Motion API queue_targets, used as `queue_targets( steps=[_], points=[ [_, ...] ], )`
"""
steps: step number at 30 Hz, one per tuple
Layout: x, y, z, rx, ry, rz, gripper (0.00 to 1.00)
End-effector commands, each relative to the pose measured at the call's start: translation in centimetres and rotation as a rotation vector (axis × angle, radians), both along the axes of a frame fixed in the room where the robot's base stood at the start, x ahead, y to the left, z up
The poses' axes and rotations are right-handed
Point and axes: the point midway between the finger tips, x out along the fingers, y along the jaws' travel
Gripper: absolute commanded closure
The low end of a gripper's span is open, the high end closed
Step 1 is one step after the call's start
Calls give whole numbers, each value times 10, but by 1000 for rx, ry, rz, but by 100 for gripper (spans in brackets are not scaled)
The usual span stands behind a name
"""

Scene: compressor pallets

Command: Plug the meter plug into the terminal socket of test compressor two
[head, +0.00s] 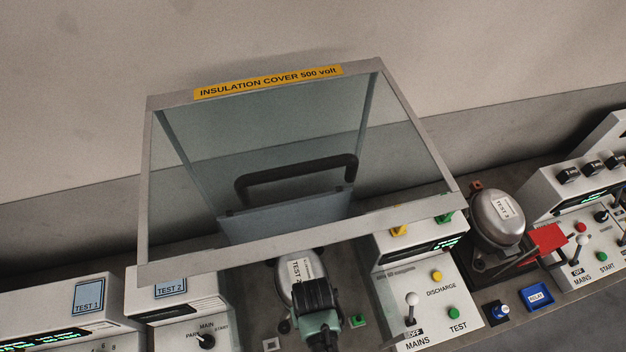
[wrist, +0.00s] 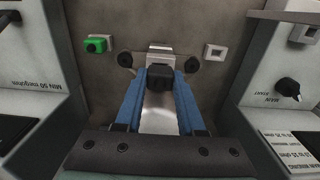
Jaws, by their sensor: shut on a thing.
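The test compressor two (head: 296,271) is a silver dome with a white TEST 2 label, under the raised cover in the head view. My gripper (head: 320,318) is over its near side and hides part of it. In the wrist view my gripper's blue fingers (wrist: 160,84) are shut on a black block, which looks like the meter plug (wrist: 160,76). A silver surface, likely the compressor, shows between the fingers. A pale metal piece (wrist: 160,50) shows just beyond the plug. I cannot tell whether it is the terminal socket or whether the plug touches it.
A glass-sided insulation cover (head: 372,225) with a dark handle stands raised behind. Meter boxes (head: 185,303) flank the compressor on the left, and a discharge box (head: 440,290) on the right. A green button (wrist: 97,44) and a white square fitting (wrist: 215,52) sit close by.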

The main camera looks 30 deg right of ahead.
Motion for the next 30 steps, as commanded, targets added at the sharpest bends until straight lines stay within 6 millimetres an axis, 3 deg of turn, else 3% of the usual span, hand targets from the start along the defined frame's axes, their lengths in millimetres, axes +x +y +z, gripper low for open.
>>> queue_targets(
  steps=[10, 11, 16, 26, 30],
  points=[
    [0, 0, -10, 0, 1, 0, 100],
    [0, 0, -9, 0, 1, 0, 58],
    [0, 0, -8, 0, 0, 0, 27],
    [0, 0, -7, 0, 0, 0, 27],
    [0, 0, 2, -1, -2, 0, 27]
  ],
)
